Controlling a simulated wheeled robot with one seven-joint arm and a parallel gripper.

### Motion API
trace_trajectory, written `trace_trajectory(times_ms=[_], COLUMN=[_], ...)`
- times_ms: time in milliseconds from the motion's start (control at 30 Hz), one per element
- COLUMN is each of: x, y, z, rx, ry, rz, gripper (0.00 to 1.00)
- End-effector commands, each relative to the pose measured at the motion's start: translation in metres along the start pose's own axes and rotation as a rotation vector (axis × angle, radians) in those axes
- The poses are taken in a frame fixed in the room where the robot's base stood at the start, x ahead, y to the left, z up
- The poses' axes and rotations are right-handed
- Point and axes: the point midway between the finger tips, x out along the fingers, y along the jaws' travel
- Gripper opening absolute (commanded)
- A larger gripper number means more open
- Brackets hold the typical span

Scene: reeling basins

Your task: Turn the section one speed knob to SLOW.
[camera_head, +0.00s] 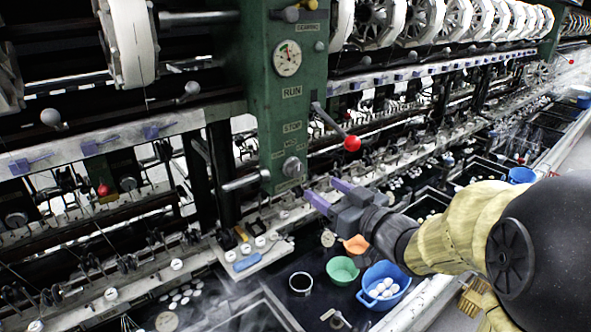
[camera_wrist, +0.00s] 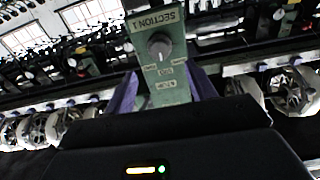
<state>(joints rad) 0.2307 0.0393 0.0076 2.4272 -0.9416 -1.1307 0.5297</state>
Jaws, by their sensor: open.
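The section one speed knob (camera_head: 292,167) is a round grey knob low on the green post. In the wrist view the knob (camera_wrist: 160,46) sits on a green panel (camera_wrist: 170,94) under a "SECTION 1" label, with small labels below it. I cannot read the knob's setting for certain. My gripper (camera_head: 328,193) is open and empty, to the right of and a little below the knob in the head view. In the wrist view its purple fingers (camera_wrist: 164,88) stand either side of the panel's lower part, apart from the knob.
A lever with a red ball (camera_head: 351,143) sticks out of the post above my gripper. A dial (camera_head: 287,58) is higher up. Below are a blue bowl (camera_head: 384,285) of white cocoons, a green bowl (camera_head: 342,270) and a dark cup (camera_head: 300,283). A metal bar (camera_head: 245,181) projects left of the knob.

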Motion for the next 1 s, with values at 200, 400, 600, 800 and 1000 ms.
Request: trace_trajectory(times_ms=[200, 400, 600, 800, 1000], x=[0.04, 0.072, 0.091, 0.092, 0.092], y=[0.0, 0.001, 0.002, 0.002, 0.002], z=[-0.002, -0.002, -0.001, 0.001, 0.0], rx=[0.002, 0.002, 0.0, 0.0, 0.0], ry=[-0.002, -0.001, -0.001, -0.001, -0.001], rz=[-0.001, 0.002, 0.004, 0.005, 0.005], gripper=[0.56, 0.56, 0.56, 0.56, 0.36])
